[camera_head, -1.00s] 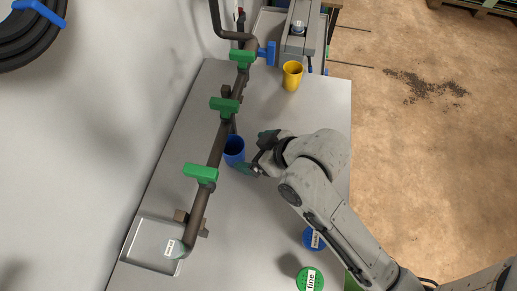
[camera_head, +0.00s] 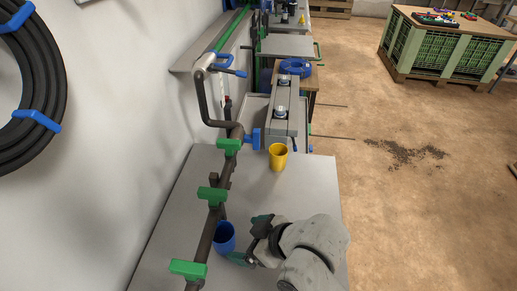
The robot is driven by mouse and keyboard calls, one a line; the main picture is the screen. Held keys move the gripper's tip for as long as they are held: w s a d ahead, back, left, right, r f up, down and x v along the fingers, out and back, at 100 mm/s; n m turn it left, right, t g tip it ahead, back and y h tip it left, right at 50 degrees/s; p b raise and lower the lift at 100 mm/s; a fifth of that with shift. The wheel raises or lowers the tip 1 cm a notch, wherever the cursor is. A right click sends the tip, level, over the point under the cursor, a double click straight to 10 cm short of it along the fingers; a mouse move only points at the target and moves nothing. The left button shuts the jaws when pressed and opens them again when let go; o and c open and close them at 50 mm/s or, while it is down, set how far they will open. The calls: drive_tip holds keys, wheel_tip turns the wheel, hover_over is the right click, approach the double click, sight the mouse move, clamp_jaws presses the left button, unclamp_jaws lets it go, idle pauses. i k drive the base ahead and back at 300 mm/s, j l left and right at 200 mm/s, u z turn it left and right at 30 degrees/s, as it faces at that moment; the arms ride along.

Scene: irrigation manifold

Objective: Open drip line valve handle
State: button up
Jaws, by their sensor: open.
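A dark pipe manifold (camera_head: 208,238) runs along the wall side of the grey bench. It carries three green valve handles: a near one (camera_head: 188,269), a middle one (camera_head: 212,194) and a far one (camera_head: 228,146). All three lie crosswise to the pipe. A blue valve part (camera_head: 251,139) sits beside the far end. I cannot tell which handle is the drip line's, as no label is readable. My gripper (camera_head: 247,240) is open over the bench, to the right of the manifold between the near and middle handles. It touches no handle that I can see.
A blue cup (camera_head: 225,238) stands between the manifold and my gripper, close to its fingers. A yellow cup (camera_head: 278,157) stands at the bench's far end. The bench's right part (camera_head: 310,190) is clear. A coiled black hose (camera_head: 35,85) hangs on the wall.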

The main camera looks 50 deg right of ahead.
sight(254, 138)
drive_tip(key=l+z, duration=1.05)
drive_tip(key=i+l, duration=0.05)
drive_tip(key=l, duration=0.05)
